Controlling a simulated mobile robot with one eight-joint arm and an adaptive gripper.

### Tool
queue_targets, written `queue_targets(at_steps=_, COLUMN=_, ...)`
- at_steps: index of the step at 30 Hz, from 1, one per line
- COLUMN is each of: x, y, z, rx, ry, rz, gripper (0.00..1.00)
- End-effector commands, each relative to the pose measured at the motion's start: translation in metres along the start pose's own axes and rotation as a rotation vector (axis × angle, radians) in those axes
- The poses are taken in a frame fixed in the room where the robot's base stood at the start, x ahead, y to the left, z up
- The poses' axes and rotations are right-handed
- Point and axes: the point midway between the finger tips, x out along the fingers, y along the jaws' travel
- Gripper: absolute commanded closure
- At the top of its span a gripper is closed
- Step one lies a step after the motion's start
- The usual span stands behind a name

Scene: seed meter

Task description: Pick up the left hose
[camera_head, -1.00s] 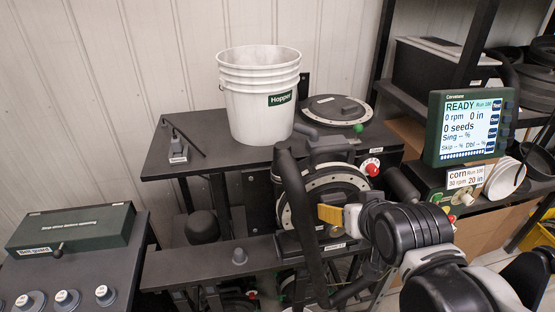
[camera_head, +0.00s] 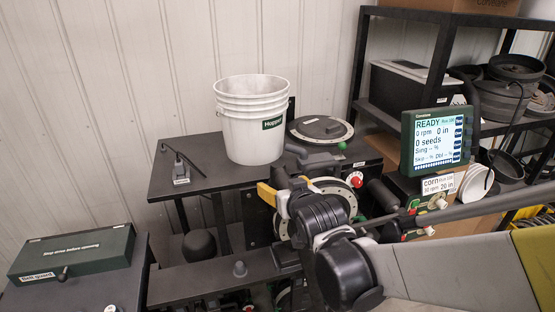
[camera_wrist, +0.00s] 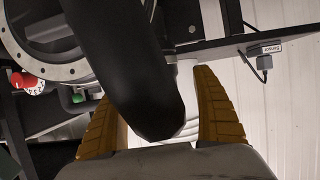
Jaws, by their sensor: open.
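A thick black hose (camera_wrist: 128,70) runs between my gripper's two fingers in the wrist view, its blunt end near the palm. No contact with the fingers is clear. My gripper (camera_wrist: 155,88) is open, one yellow finger on each side of the hose. In the head view my gripper (camera_head: 270,190) is in front of the round seed meter, right below the white hopper bucket. The hose's dark top (camera_head: 281,177) shows there by the yellow fingers. My arm hides its lower length. No label on the hose is readable.
The white hopper bucket (camera_head: 252,135) stands on the dark table behind. The seed meter disc (camera_head: 335,197) with a red knob (camera_head: 357,182) is close beside my gripper. A monitor (camera_head: 438,142) reading READY is at right. A green case (camera_head: 72,255) is at left.

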Motion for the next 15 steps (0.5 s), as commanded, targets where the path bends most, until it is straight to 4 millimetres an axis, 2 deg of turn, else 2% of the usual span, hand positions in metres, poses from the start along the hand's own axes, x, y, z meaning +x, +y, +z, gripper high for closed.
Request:
queue_targets(at_steps=3, x=0.021, y=-0.003, z=0.000, rx=0.001, ry=0.000, rz=0.000, gripper=0.22)
queue_targets(at_steps=6, x=0.031, y=-0.002, z=0.000, rx=0.000, ry=0.000, rz=0.000, gripper=0.22)
queue_targets(at_steps=14, x=0.033, y=-0.002, z=-0.001, rx=0.001, ry=-0.001, rz=0.000, gripper=0.22)
queue_targets(at_steps=15, x=0.033, y=-0.002, z=-0.001, rx=0.001, ry=-0.001, rz=0.000, gripper=0.31)
